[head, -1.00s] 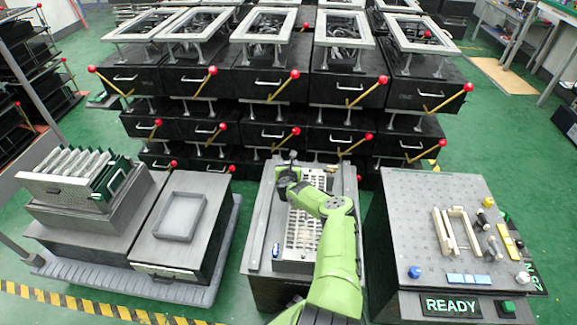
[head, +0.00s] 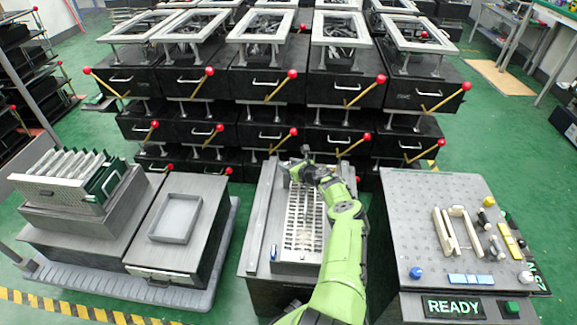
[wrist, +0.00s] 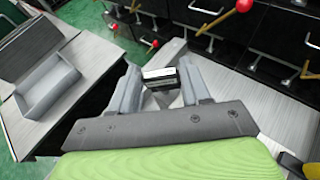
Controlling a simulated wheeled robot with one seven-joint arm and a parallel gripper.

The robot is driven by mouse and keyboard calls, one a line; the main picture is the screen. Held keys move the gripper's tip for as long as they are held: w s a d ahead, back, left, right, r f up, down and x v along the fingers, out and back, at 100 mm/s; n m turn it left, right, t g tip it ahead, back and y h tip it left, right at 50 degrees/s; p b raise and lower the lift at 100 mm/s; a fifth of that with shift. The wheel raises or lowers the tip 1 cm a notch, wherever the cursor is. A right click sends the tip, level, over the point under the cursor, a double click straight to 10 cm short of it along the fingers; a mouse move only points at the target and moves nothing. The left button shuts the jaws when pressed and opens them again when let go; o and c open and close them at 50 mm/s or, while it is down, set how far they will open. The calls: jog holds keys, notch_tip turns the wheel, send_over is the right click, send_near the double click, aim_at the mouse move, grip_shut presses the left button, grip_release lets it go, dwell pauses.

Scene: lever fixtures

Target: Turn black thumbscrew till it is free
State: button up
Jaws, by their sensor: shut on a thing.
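My gripper (head: 303,168) is over the far end of the middle bench's slatted fixture (head: 303,225). In the wrist view, its two grey fingers (wrist: 160,84) are on either side of a small dark piece with a pale band, which I take as the black thumbscrew (wrist: 161,74). The gripper is shut on it. In the head view my gripper and arm hide this piece. Whether its thread is still engaged cannot be seen.
A grey bench with an open tray (head: 176,217) stands to the left. A pegboard table (head: 420,220) with knobs, pale bars and a READY sign stands to the right. Black drawer units with red-balled levers (head: 293,74) rise close behind the middle bench.

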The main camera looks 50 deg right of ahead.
jog(key=shift+y, duration=0.3)
jog(key=o, duration=1.1)
jog(key=shift+c, duration=0.2)
jog(key=p+v, duration=0.9)
jog(key=v, duration=0.6)
jog(key=shift+r+p, duration=0.15)
jog(key=shift+p, duration=0.2)
jog(key=shift+s+a, duration=0.1)
jog(key=shift+s, duration=0.3)
